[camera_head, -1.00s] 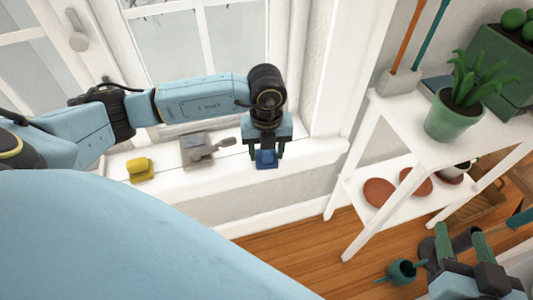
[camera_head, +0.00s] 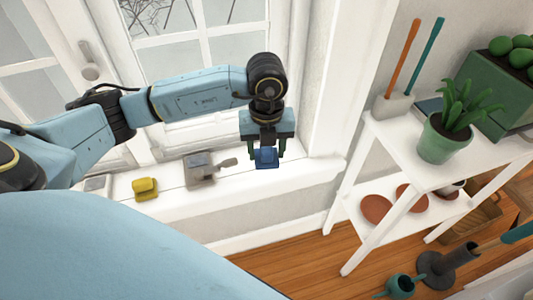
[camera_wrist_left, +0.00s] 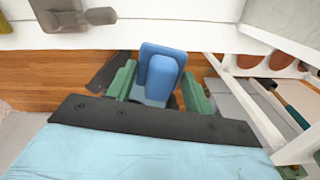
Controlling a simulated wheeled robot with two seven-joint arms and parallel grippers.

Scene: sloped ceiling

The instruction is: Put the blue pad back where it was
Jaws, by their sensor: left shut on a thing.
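The blue pad (camera_head: 266,157) is a small blue block held in my left gripper (camera_head: 267,150), over the right part of the white windowsill in the head view. In the left wrist view the blue pad (camera_wrist_left: 160,72) sits between the green fingers of my left gripper (camera_wrist_left: 158,90). Floor shows behind the pad there, and the sill lies farther up. Whether the pad touches the sill cannot be told from the head view. My right gripper is not seen in the head view.
On the sill (camera_head: 190,205) are a yellow block (camera_head: 145,188) and a grey holder with a handle (camera_head: 203,169). A white shelf (camera_head: 400,150) with a potted plant (camera_head: 446,133) stands right. A teal watering can (camera_head: 400,285) is on the wooden floor.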

